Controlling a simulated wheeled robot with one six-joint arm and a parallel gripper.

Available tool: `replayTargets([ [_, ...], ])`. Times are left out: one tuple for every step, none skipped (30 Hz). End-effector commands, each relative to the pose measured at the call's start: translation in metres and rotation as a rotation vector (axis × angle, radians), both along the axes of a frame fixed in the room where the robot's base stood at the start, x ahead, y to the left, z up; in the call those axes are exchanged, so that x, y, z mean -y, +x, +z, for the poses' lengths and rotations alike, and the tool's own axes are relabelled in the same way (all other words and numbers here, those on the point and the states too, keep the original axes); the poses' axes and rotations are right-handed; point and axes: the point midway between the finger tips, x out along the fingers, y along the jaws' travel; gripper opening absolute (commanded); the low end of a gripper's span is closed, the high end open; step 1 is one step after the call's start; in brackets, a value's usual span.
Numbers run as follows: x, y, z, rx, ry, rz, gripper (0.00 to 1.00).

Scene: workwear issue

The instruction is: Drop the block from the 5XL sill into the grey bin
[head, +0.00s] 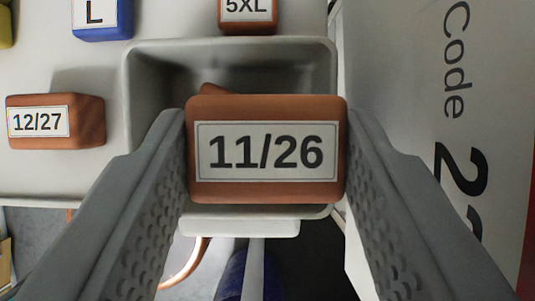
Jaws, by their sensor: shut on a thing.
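My gripper (266,160) is shut on a brown block (266,190) labelled 11/26, one finger on each side of it. The held block is in front of the grey bin (131,95) in the head view and covers its lower middle. The bin is open at the top. A brown thing (212,89) shows partly behind the held block, inside the bin; most of it is hidden. A brown sill marked 5XL (247,24) is at the top edge, just beyond the bin and partly cut off.
A brown block labelled 12/27 (55,121) stands left of the bin on the pale surface. A blue sill marked L (102,20) is at the upper left, and a yellow thing (6,25) is at the corner. A pale panel with printed text (430,90) runs along the right.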

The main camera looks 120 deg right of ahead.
Motion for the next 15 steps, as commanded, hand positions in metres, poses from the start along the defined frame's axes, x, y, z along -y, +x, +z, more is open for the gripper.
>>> replayTargets([
  [0.0000, -0.0002, -0.0016, 0.000, 0.000, 0.000, 0.23],
  [0.0000, -0.0002, -0.0024, 0.000, 0.000, 0.000, 0.23],
  [0.0000, -0.0004, -0.0032, 0.000, 0.000, 0.000, 0.23],
  [0.0000, -0.0004, -0.0036, 0.000, 0.000, 0.000, 0.23],
  [0.0000, -0.0003, -0.0038, 0.000, 0.000, 0.000, 0.23],
  [0.0000, -0.0004, -0.0039, 0.000, 0.000, 0.000, 0.23],
  [0.0000, -0.0004, -0.0039, 0.000, 0.000, 0.000, 0.23],
  [0.0000, -0.0002, -0.0039, 0.000, 0.000, 0.000, 0.23],
  [0.0000, -0.0002, -0.0039, 0.000, 0.000, 0.000, 0.23],
  [0.0000, -0.0002, -0.0039, 0.000, 0.000, 0.000, 0.23],
  [0.0000, -0.0003, -0.0038, 0.000, 0.000, 0.000, 0.23],
  [0.0000, -0.0002, -0.0037, 0.000, 0.000, 0.000, 0.51],
  [0.0000, -0.0002, -0.0037, 0.000, 0.000, 0.000, 0.56],
  [0.0000, -0.0002, -0.0037, 0.000, 0.000, 0.000, 0.62],
  [0.0000, -0.0002, -0.0037, 0.000, 0.000, 0.000, 0.70],
])
